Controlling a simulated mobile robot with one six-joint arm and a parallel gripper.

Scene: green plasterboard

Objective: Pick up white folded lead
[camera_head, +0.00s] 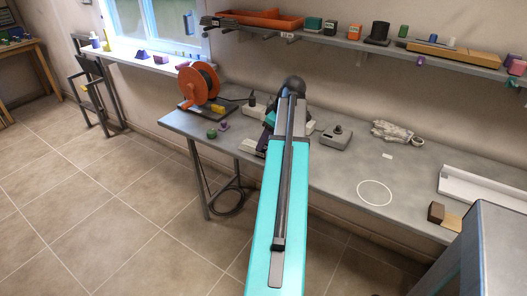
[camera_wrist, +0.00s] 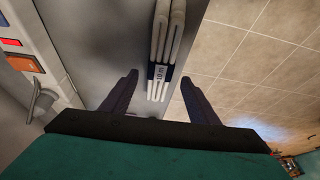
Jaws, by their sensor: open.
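The white folded lead (camera_wrist: 166,40) shows in the wrist view as a bundle of parallel white strands with a dark blue and white label band. It lies on the grey table close to its edge. My gripper (camera_wrist: 158,80) is open, with its two dark fingers apart. The lead's near end is in line with the gap between the fingertips. I cannot tell the remaining height over it. In the head view my teal arm hides the gripper and much of this spot; a pale piece beside the arm (camera_head: 249,146) may be part of the lead.
A device with an orange display (camera_wrist: 22,64) stands left in the wrist view. The table (camera_head: 340,175) also holds an orange cable reel (camera_head: 193,87), a grey box with a knob (camera_head: 335,139), gloves (camera_head: 396,132) and a white channel (camera_head: 485,187). A loaded shelf (camera_head: 345,41) runs above.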

